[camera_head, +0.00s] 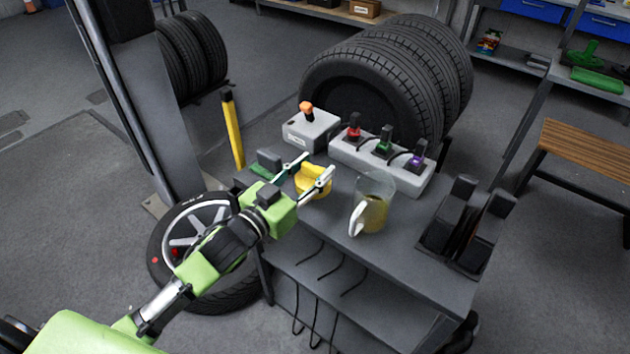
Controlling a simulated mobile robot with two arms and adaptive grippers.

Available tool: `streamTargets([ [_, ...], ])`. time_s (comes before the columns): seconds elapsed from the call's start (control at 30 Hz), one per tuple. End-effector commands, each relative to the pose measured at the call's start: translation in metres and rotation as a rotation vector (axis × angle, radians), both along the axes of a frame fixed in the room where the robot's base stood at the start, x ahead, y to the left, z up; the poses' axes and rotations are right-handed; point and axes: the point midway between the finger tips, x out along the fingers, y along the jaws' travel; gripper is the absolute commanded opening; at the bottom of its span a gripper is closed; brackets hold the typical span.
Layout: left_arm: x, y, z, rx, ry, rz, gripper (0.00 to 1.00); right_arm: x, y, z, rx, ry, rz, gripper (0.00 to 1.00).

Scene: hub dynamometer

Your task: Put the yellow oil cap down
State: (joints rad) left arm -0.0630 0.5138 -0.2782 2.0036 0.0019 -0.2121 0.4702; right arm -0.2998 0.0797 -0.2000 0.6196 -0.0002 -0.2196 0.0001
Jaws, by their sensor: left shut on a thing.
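The yellow oil cap (311,180) is at the left part of the grey workbench top (400,255). My left gripper (312,170) reaches in from the left, with its two fingers on either side of the cap and shut on it. Part of the cap is hidden by the near finger. I cannot tell whether the cap touches the bench top or is held just above it. My right gripper does not show.
A clear jug (373,205) with yellowish liquid stands right of the cap. Behind are a grey box with an orange knob (312,130) and a block with red, green and purple plugs (384,160). Black pedals (465,225) stand at right. The front bench top is clear.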

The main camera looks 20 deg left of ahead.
Motion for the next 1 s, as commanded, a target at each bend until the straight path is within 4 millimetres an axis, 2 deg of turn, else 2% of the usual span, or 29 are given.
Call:
streamTargets([
  [0.27, 0.018, -0.001, -0.021, -0.001, -0.001, 0.000, 0.17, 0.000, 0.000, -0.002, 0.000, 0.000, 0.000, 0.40],
  [0.47, 0.016, -0.001, -0.048, -0.002, 0.001, -0.001, 0.17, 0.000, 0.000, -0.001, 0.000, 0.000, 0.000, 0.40],
  [0.87, 0.016, -0.001, -0.054, 0.000, -0.001, -0.001, 0.17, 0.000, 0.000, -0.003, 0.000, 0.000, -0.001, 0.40],
  [0.9, 0.016, -0.001, -0.053, 0.000, 0.000, -0.001, 0.49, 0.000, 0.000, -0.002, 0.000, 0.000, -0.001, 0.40],
  [0.93, 0.016, -0.001, -0.053, 0.000, 0.000, -0.001, 0.56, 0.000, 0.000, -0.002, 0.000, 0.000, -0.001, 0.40],
  [1.0, 0.016, -0.001, -0.053, 0.000, 0.000, -0.001, 0.56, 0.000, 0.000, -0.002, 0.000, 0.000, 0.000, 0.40],
])
